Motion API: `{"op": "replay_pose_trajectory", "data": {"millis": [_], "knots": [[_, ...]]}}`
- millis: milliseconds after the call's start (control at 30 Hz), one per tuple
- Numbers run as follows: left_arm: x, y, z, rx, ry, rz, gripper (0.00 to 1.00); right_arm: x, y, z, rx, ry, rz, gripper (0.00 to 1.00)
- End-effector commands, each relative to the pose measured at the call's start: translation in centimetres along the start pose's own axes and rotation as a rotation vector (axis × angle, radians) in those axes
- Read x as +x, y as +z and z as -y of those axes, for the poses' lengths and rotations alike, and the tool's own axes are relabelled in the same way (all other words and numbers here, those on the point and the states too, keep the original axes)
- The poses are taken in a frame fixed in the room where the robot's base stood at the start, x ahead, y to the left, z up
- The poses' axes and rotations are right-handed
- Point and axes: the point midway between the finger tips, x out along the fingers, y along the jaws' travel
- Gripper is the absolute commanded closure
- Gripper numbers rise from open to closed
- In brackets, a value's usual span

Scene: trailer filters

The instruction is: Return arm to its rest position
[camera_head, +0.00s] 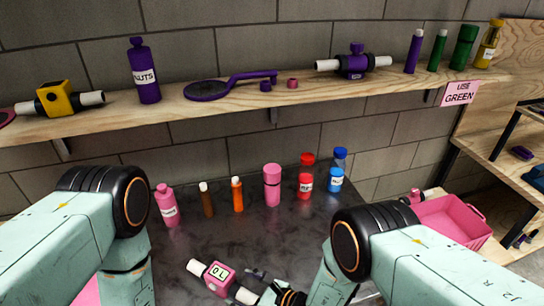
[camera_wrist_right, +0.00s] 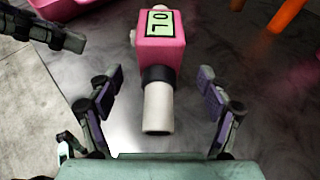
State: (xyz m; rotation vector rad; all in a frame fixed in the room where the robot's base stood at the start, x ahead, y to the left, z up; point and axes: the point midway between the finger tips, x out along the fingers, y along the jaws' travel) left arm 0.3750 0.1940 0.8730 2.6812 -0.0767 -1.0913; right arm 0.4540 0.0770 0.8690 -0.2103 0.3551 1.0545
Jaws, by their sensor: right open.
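A pink flow meter (camera_head: 219,278) with a green display and white pipe ends lies on the dark table in the head view. It also shows in the right wrist view (camera_wrist_right: 160,50), its near white pipe end pointing toward my right gripper (camera_wrist_right: 160,100). The fingers are open on either side of that pipe end, with gaps visible; I cannot tell how far above the table they are. In the head view my right gripper (camera_head: 262,284) is partly hidden at the bottom edge, beside the meter.
Several bottles, including a pink one (camera_head: 271,185), stand along the back of the table. A shelf (camera_head: 200,118) above holds a purple bottle (camera_head: 145,72), a yellow meter (camera_head: 55,98) and a purple meter (camera_head: 355,63). A pink bin (camera_head: 455,222) stands at the right.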

Motion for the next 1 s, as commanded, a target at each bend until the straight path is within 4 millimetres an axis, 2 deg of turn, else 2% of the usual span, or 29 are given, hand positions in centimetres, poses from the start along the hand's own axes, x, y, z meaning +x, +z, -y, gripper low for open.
{"op": "replay_pose_trajectory", "data": {"millis": [300,500,1000], "knots": [[0.0,0.0,0.0,0.000,0.000,0.000,1.00,3.6,0.0,-0.1,0.001,-0.001,0.001,0.21],[0.0,0.0,0.0,0.000,0.000,0.000,1.00,5.0,0.0,0.0,0.000,0.000,0.001,0.21],[0.0,0.0,0.0,0.000,0.000,0.000,1.00,5.6,0.0,0.0,0.001,0.000,0.000,0.21]]}}
